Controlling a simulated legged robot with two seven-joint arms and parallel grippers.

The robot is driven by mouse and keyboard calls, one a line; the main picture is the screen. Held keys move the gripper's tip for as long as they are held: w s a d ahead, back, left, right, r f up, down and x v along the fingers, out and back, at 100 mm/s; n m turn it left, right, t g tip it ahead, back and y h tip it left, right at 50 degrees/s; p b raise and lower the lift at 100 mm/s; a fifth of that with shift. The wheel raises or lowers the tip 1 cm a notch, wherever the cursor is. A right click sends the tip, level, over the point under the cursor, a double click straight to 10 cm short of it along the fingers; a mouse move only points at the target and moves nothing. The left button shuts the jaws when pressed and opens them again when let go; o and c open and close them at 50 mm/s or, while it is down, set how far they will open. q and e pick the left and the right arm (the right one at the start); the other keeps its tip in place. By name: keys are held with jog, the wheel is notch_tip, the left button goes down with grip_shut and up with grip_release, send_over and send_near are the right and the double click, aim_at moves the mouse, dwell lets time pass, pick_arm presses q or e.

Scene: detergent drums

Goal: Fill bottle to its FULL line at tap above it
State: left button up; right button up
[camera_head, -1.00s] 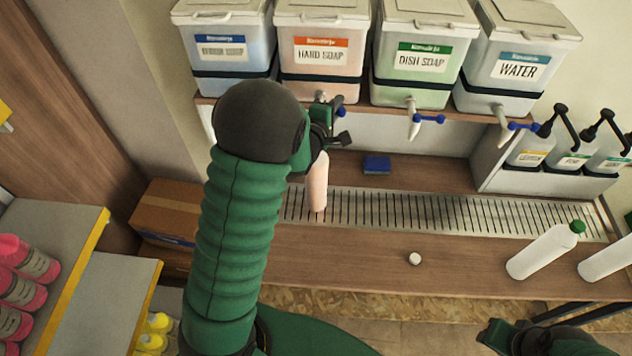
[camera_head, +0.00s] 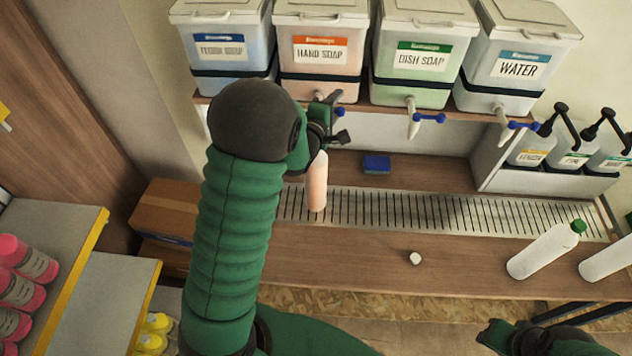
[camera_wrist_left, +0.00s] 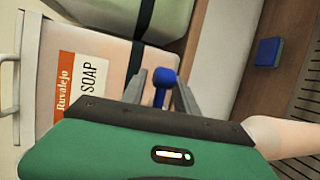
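A slim bottle (camera_head: 317,185) with pinkish contents stands upright on the drip grate (camera_head: 400,208) under the HAND SOAP tap. Its top is partly hidden by my left gripper, and I cannot make out its FULL line or exact level. The HAND SOAP drum (camera_head: 320,52) stands above. My left gripper (camera_wrist_left: 160,80) is at that tap, its two fingers on either side of the blue tap lever (camera_wrist_left: 164,77), with a gap showing; the bottle's edge shows in the wrist view (camera_wrist_left: 285,137). My right gripper (camera_head: 497,338) is low at the right edge, its fingers partly out of frame.
The DISH SOAP drum (camera_head: 425,50) and WATER drum (camera_head: 518,68) stand to the right. A blue sponge (camera_head: 376,164) lies behind the grate. A white cap (camera_head: 415,258) and a green-capped white bottle (camera_head: 543,250) are on the counter. Pump bottles (camera_head: 570,150) stand at right.

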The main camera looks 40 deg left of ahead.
pick_arm(q)
jog(key=shift+o, duration=0.4)
jog(key=o, duration=0.3)
jog(key=shift+v, duration=2.2)
jog(key=shift+a, duration=0.1)
